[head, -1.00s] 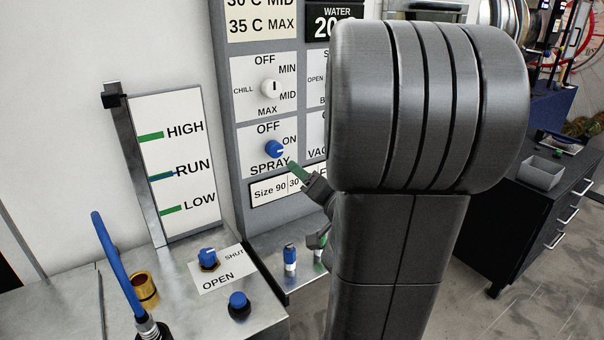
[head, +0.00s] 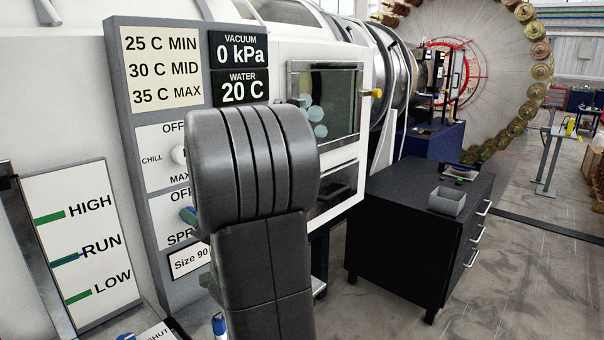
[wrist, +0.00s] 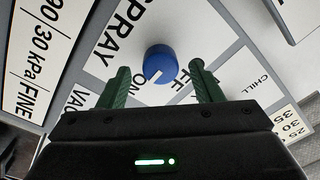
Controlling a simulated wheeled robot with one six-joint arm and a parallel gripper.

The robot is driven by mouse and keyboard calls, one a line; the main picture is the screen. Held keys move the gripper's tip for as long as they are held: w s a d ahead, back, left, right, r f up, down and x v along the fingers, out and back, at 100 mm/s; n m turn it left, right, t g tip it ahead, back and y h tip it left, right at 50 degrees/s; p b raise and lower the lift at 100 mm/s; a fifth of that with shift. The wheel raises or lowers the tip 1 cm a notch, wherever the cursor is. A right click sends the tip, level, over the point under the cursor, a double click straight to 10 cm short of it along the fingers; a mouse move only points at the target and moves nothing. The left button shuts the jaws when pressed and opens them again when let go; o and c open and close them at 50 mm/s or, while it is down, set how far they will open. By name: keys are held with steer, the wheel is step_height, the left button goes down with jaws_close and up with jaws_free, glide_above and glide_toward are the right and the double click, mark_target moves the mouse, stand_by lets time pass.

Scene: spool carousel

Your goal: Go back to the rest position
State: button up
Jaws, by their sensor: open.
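My gripper (wrist: 160,78) is open in the wrist view, its two green fingers spread apart and nothing between them in its hold. The blue SPRAY knob (wrist: 160,62) shows past the fingertips, roughly centred between them, with a gap on each side. In the head view my dark grey arm stands in front of the control panel (head: 122,130) and hides most of the gripper and the SPRAY dial. A small blue and green patch shows at the arm's left edge there.
The white CHILL knob (head: 178,155) is close to my arm. A level board (head: 85,215) marked HIGH, RUN and LOW stands at left. A black drawer cabinet (head: 400,225) with a grey tray (head: 446,201) stands at right. Open floor (head: 510,270) lies beyond it.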

steer(key=shift+x, duration=1.5)
